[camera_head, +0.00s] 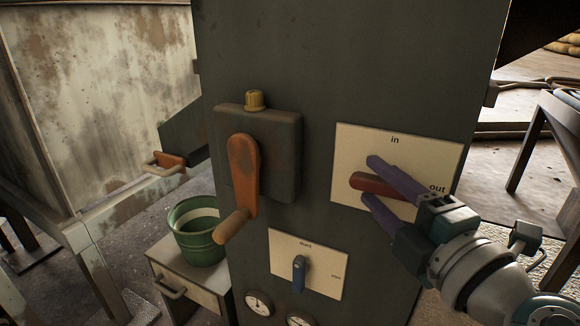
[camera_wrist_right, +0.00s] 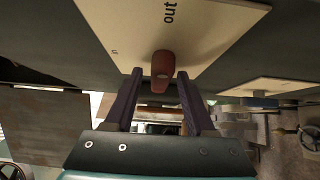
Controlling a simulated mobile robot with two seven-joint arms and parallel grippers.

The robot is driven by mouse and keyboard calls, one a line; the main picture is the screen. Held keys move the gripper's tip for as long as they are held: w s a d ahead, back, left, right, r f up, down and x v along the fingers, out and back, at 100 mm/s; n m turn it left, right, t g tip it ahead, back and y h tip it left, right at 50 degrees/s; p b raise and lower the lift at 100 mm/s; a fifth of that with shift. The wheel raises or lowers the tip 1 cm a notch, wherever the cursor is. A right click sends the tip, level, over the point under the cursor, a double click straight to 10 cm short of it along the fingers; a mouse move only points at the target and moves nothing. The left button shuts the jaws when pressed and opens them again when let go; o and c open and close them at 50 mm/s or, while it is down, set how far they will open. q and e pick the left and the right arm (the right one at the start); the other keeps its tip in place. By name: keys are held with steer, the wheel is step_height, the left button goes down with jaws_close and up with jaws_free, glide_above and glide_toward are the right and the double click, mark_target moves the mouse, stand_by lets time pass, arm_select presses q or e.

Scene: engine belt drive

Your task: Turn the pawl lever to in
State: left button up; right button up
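The red lever (camera_head: 372,184) is on a cream plate (camera_head: 350,146) on the dark machine column. The plate reads "in" at the top and "out" at the right. The lever lies nearly level, with its right part toward "out". My right gripper (camera_head: 368,179) is open, with one purple finger above the lever and one below. In the right wrist view, the red lever (camera_wrist_right: 161,66) shows between the fingertips (camera_wrist_right: 160,74), with a small gap visible on each side. The gripper body hides the lever's right part in the head view. My left gripper is not in view.
Below are a blue lever (camera_head: 299,272) on a second plate and gauges (camera_head: 258,304). A green bucket (camera_head: 198,235) stands on a cabinet at left.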

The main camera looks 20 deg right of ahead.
jaws_close()
stand_by(0.5)
